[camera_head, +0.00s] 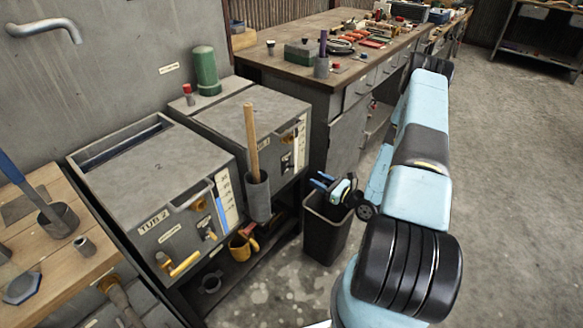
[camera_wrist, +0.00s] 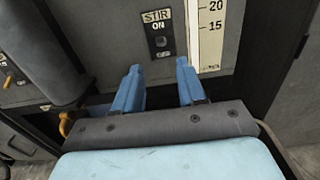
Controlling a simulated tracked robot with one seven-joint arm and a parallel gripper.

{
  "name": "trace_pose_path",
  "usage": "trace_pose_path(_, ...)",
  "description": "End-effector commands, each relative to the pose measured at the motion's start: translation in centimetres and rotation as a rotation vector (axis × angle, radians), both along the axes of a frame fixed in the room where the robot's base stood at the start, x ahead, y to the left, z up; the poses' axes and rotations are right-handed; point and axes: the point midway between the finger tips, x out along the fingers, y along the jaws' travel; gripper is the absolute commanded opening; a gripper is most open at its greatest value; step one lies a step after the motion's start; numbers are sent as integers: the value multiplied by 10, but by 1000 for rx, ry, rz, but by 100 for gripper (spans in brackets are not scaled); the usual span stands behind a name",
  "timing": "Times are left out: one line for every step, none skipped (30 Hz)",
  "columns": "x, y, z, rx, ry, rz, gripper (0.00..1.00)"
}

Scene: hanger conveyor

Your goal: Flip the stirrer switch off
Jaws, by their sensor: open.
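The stirrer switch (camera_wrist: 160,43) is a small dark plate with a round knob, under a label reading STIR and ON on a grey tub front. The way its lever points is too small to tell. My gripper (camera_wrist: 158,66) is open and empty, its two blue fingers apart below the switch in the picture and not visibly touching it. In the head view my gripper (camera_head: 322,182) is in front of and to the right of the tub marked TUB 1 (camera_head: 246,112), above a black bin.
A marked level strip (camera_wrist: 207,35) is right of the switch. A grey cup (camera_head: 258,198) holding a wooden-handled tool hangs left of my gripper; the black bin (camera_head: 325,235) stands below. TUB 2 (camera_head: 150,180) is nearer left. A cluttered workbench (camera_head: 290,66) stands behind; floor at right is clear.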

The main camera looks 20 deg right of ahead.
Motion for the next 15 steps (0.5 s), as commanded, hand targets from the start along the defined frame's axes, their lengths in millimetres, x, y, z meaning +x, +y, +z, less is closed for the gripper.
trace_pose_path(6, 5, 0, -1, -2, 3, 40)
trace_pose_path(9, 7, 1, -1, -2, 3, 40)
trace_pose_path(14, 11, 1, -1, -3, 3, 40)
trace_pose_path(19, 14, 1, -1, -3, 4, 40)
trace_pose_path(23, 18, 1, -1, -3, 4, 40)
trace_pose_path(29, 22, 1, -1, -4, 4, 40)
trace_pose_path(33, 25, 1, -1, -3, 4, 40)
trace_pose_path(37, 28, 1, -1, -3, 4, 40)
trace_pose_path(43, 32, 1, -2, -3, 5, 40)
trace_pose_path(47, 35, 1, -2, -3, 5, 40)
trace_pose_path(52, 38, 1, -2, -3, 4, 40)
trace_pose_path(57, 43, 1, -1, -3, 5, 40)
trace_pose_path(62, 46, 2, -1, -4, 5, 40)
trace_pose_path(66, 49, 1, -1, -5, 4, 40)
trace_pose_path(71, 52, 1, -1, -3, 4, 40)
